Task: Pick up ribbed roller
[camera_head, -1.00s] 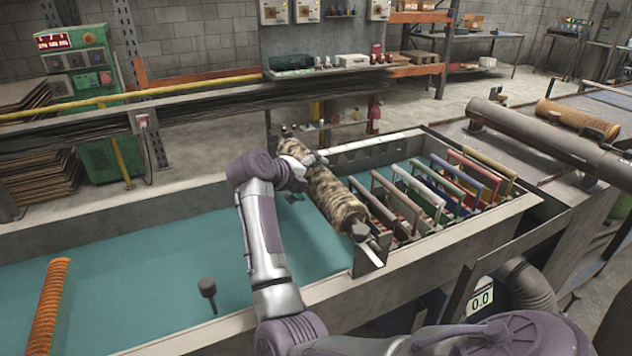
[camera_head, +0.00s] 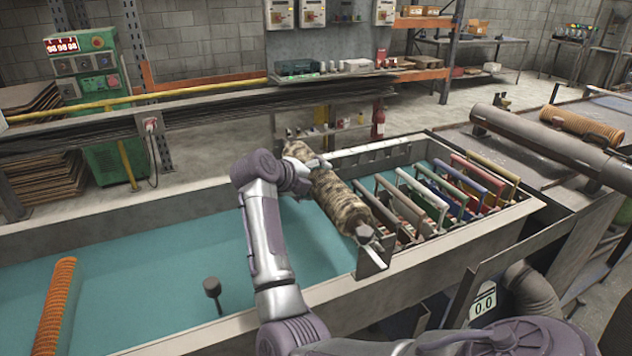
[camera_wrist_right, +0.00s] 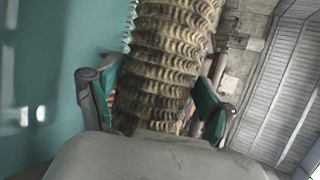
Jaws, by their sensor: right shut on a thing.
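A brown, mottled ribbed roller (camera_head: 340,203) lies slantwise across the teal trough, at the left end of the row of coloured frames. My right gripper (camera_head: 308,173) is at its upper half. In the right wrist view the ribbed roller (camera_wrist_right: 165,65) runs between the two fingers of my right gripper (camera_wrist_right: 155,103), which is shut on it. The roller's near end is by a metal bracket (camera_head: 372,256) on the trough's front wall. Whether it touches the bracket is unclear. My left gripper is not in view.
An orange ribbed roller (camera_head: 56,310) lies at the trough's left. A dark knob on a post (camera_head: 212,288) stands near the front wall. Several coloured frames (camera_head: 455,190) fill the right part. A grey pipe (camera_head: 545,148) and another orange roller (camera_head: 582,124) lie at the right.

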